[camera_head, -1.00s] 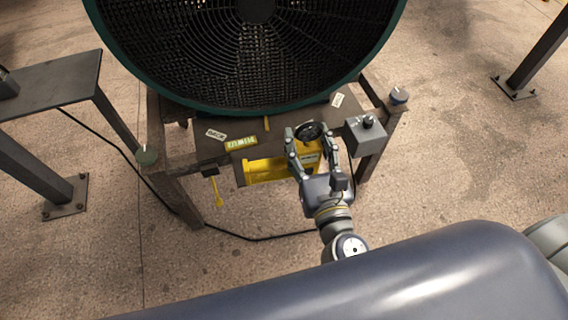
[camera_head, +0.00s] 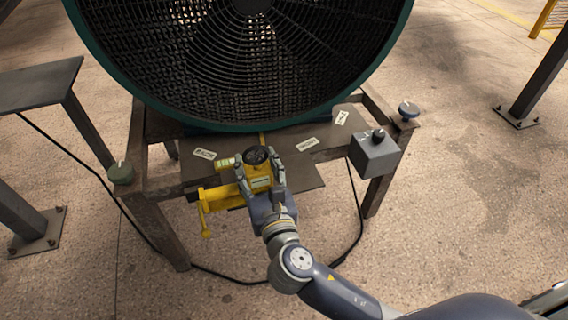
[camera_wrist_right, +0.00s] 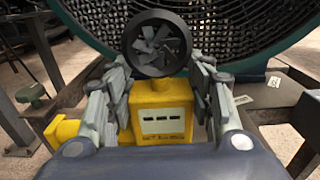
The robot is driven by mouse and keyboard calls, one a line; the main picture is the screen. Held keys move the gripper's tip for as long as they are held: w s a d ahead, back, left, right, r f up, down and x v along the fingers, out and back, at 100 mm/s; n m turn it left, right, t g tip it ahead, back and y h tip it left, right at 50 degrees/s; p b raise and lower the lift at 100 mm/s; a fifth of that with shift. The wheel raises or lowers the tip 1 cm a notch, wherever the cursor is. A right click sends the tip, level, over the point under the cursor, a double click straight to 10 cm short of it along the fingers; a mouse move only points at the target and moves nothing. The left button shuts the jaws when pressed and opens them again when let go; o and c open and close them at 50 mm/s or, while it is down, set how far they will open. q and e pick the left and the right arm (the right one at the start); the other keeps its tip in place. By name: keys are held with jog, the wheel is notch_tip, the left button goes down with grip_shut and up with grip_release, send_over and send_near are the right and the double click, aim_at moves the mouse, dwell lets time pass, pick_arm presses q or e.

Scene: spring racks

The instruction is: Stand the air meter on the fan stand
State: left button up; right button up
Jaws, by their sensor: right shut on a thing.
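The air meter (camera_head: 261,183) has a yellow body with a round black vane head, seen also in the right wrist view (camera_wrist_right: 160,112). My right gripper (camera_head: 258,178) is shut around its body, one finger on each side, with the head upright above. It is at the front edge of the fan stand (camera_head: 305,178), left of the middle; I cannot tell whether it touches the plate. My left gripper is not in view.
The big fan (camera_head: 250,60) fills the back of the stand. White labels (camera_head: 307,144) and a yellow-green piece (camera_head: 225,163) lie on the plate. A yellow handle (camera_head: 205,222) hangs at the front left.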

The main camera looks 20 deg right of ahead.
pick_arm(q)
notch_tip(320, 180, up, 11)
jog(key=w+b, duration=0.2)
jog(key=b, duration=0.1)
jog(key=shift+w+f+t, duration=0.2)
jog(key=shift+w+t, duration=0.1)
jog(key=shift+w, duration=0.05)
pick_arm(e)
jog(key=w+d+f, duration=0.4)
jog(key=w+d, duration=0.3)
jog(key=d, duration=0.3)
jog(key=shift+w+f, duration=0.2)
jog(key=shift+f, duration=0.15)
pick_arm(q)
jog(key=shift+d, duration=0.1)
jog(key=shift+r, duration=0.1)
pick_arm(e)
jog(key=o, duration=1.2)
jog(key=shift+f, duration=0.1)
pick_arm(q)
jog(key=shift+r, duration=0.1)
